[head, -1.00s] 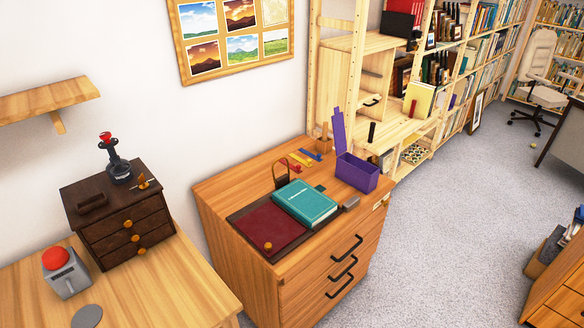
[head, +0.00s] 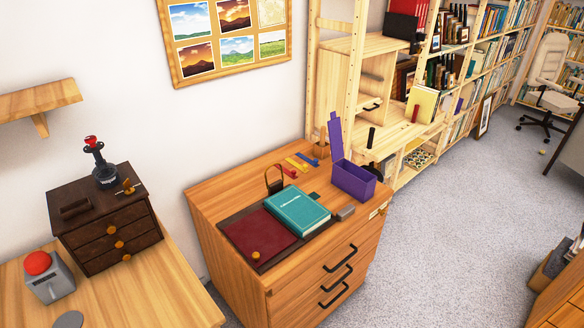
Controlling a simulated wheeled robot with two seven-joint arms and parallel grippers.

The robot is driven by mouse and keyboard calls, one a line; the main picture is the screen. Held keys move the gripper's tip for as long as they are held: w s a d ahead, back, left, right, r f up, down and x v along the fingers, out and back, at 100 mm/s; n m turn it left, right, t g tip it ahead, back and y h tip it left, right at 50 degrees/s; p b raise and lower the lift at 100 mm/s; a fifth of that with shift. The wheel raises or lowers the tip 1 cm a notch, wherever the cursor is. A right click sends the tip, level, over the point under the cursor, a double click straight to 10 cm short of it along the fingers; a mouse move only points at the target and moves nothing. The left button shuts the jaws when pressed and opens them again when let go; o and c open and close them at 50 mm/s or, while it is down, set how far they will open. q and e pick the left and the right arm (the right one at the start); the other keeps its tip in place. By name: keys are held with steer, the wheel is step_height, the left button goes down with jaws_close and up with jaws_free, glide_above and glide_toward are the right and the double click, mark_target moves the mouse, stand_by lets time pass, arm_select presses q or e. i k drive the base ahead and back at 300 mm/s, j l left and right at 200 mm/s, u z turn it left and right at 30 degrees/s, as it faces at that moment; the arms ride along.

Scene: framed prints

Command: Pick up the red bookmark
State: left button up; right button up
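A small red strip (head: 290,172), which looks like the red bookmark, lies near the back of the wooden drawer cabinet's top (head: 215,186). A yellow strip (head: 297,164) and a blue strip (head: 308,159) lie beside it to the right. The strips are small in the head view, and a dark upright loop (head: 274,181) stands just left of the red one. Neither of my grippers is in view.
A teal book (head: 297,211) and a dark red book or folder (head: 258,237) lie in front of the strips. An open purple box (head: 354,181) stands at right. A dark drawer box (head: 107,222) sits on the left table. Grey floor (head: 440,235) is clear at right.

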mark_target(293, 174)
steer(key=i+l+u, duration=0.1)
steer(key=l, duration=0.2)
steer(key=i+l+u, duration=0.1)
steer(key=i+l, duration=0.15)
steer(key=i+l+u, duration=0.15)
steer(key=l, duration=0.25)
steer(key=i+l+u, duration=0.1)
steer(key=l, duration=0.25)
steer(key=i+l+u, duration=0.1)
steer(key=l, duration=0.25)
steer(key=i+l+u, duration=0.1)
steer(key=l, duration=0.25)
